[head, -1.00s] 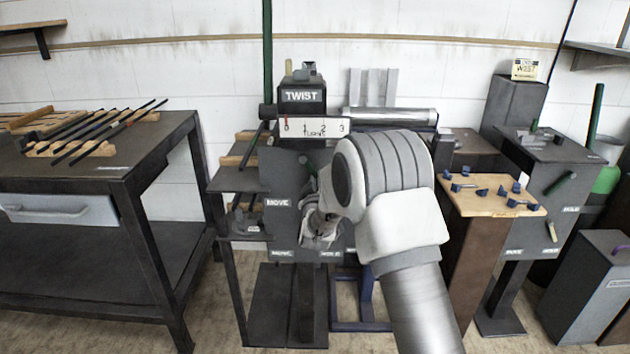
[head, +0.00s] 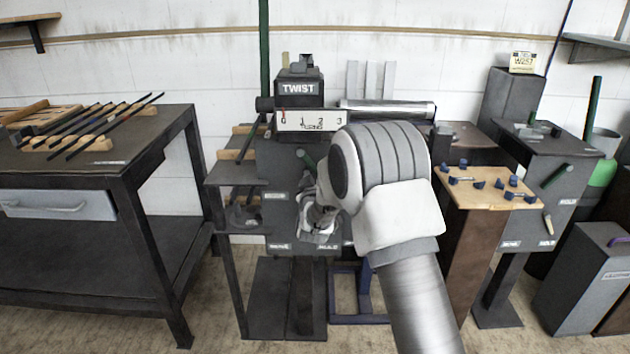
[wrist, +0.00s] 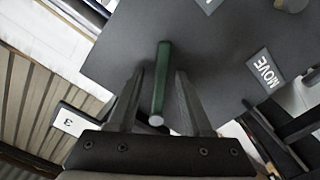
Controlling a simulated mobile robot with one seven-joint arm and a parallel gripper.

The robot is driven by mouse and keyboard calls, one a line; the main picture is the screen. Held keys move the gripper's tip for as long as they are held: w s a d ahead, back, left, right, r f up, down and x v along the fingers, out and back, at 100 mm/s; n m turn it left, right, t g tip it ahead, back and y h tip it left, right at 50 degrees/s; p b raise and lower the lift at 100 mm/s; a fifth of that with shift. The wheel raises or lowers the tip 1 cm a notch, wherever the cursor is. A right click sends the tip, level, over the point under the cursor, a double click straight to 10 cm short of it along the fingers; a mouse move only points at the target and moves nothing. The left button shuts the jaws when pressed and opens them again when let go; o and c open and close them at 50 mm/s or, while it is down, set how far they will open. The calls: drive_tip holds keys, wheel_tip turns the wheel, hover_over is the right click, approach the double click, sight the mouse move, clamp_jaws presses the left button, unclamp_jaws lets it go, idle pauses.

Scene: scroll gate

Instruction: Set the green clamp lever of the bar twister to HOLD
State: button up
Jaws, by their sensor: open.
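The bar twister is the dark machine with the TWIST sign (head: 298,88) and a turns scale (head: 312,121) in the middle of the head view. In the wrist view the green lever (wrist: 161,80) stands between the fingers of my gripper (wrist: 160,75). The fingers are apart, with a visible gap on both sides of it. A MOVE label (wrist: 264,70) lies to the right of the lever there. In the head view my gripper (head: 318,222) is in front of the panel, and my arm hides part of it.
A workbench (head: 65,168) with dark bars on wooden rests stands at left. To the right is a wooden board (head: 490,190) with blue pieces, then another dark machine (head: 545,165) with its own green lever. A horizontal metal cylinder (head: 388,111) lies behind my arm.

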drive_tip(key=s+p, duration=0.2)
drive_tip(key=s, duration=1.5)
drive_tip(key=shift+s+a+p, duration=0.15)
drive_tip(key=shift+a+p, duration=0.15)
drive_tip(key=s+d+r+m+g+y, duration=0.2)
drive_tip(key=s+d+r+m+g, duration=0.15)
drive_tip(key=s+r+g, duration=0.4)
drive_tip(key=s+d+r+m+g, duration=0.1)
drive_tip(key=s+d+g, duration=0.15)
drive_tip(key=s, duration=0.55)
drive_tip(key=s+d+r+m+g+h, duration=0.15)
drive_tip(key=s+d, duration=0.25)
drive_tip(key=s, duration=0.4)
drive_tip(key=s+d+r+m+g, duration=0.1)
drive_tip(key=s+d+r, duration=0.15)
drive_tip(key=s, duration=0.55)
wheel_tip(320, 180, up, 20)
drive_tip(key=p, duration=2.1)
drive_tip(key=shift+w, duration=0.35)
